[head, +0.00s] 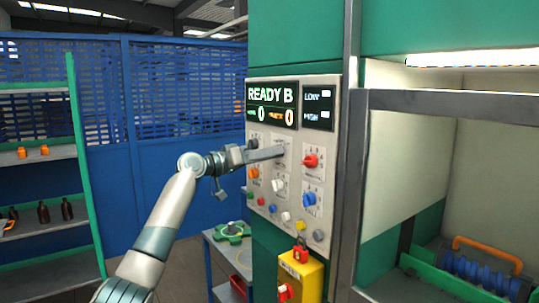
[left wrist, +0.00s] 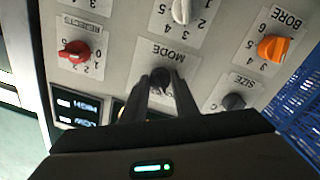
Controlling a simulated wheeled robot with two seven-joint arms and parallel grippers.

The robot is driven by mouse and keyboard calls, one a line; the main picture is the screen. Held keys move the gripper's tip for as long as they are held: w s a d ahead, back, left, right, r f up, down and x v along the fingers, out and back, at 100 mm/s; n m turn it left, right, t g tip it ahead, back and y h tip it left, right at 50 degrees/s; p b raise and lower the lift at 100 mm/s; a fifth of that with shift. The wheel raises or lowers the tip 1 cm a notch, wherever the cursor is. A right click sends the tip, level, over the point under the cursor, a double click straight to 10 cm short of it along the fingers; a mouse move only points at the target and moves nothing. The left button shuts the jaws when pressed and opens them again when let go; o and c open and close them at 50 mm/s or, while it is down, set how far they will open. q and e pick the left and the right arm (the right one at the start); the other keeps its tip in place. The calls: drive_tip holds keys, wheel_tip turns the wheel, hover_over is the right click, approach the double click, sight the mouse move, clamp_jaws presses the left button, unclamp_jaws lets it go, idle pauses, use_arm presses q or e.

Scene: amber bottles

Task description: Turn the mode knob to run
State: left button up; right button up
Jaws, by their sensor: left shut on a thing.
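The control panel (head: 332,150) is a pale plate on a green cabinet, and its display (head: 271,104) reads "READY B". My left gripper (head: 280,152) reaches the panel from the left, just below the display. In the left wrist view its two fingers (left wrist: 160,88) are shut on the dark mode knob (left wrist: 160,73), under the upside-down label "MODE". The fingers hide part of the knob, and its pointer setting cannot be read. In the head view the gripper covers the mode knob. My right gripper is not in view.
Close by are the red rejects knob (left wrist: 75,51), orange bore knob (left wrist: 272,48), dark size knob (left wrist: 233,101) and a white knob (left wrist: 182,10). A yellow box (head: 300,272) with red parts sits below the panel. Shelves with bottles (head: 42,212) stand at left.

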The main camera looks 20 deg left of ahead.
use_arm(q)
drive_tip(key=shift+r+n, duration=0.1)
drive_tip(key=shift+n, duration=0.4)
drive_tip(key=o, duration=1.1)
drive_tip(key=shift+c, duration=0.2)
